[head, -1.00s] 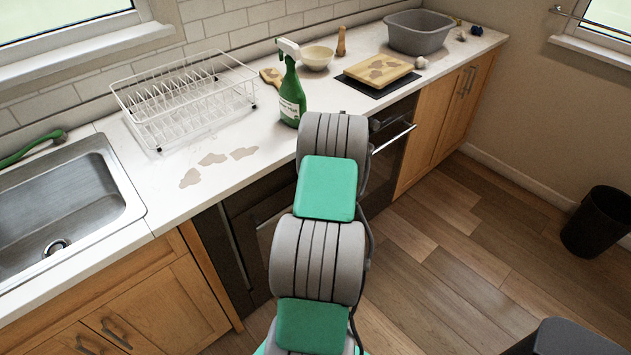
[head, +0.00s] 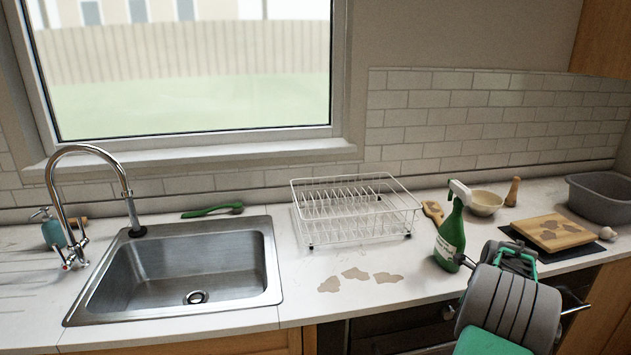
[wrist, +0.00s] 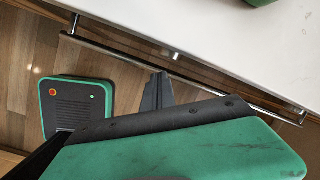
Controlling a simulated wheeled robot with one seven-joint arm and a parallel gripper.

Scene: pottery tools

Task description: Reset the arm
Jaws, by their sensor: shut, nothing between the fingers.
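My gripper (wrist: 158,88) shows in the wrist view as dark fingers shut together with nothing between them. It hangs in front of the oven, close to the metal oven handle (wrist: 180,70) in the picture; I cannot tell the exact gap. In the head view my grey and green arm comes up from the lower right, bent in front of the counter. The arm's links hide the fingers there.
The white counter (head: 300,290) holds a sink (head: 185,270), a wire dish rack (head: 355,215), a green spray bottle (head: 451,240), a bowl (head: 486,203), a wooden board (head: 552,234) and a grey basin (head: 603,198). Brown patches (head: 357,274) mark the counter. The spray bottle stands just beside my arm.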

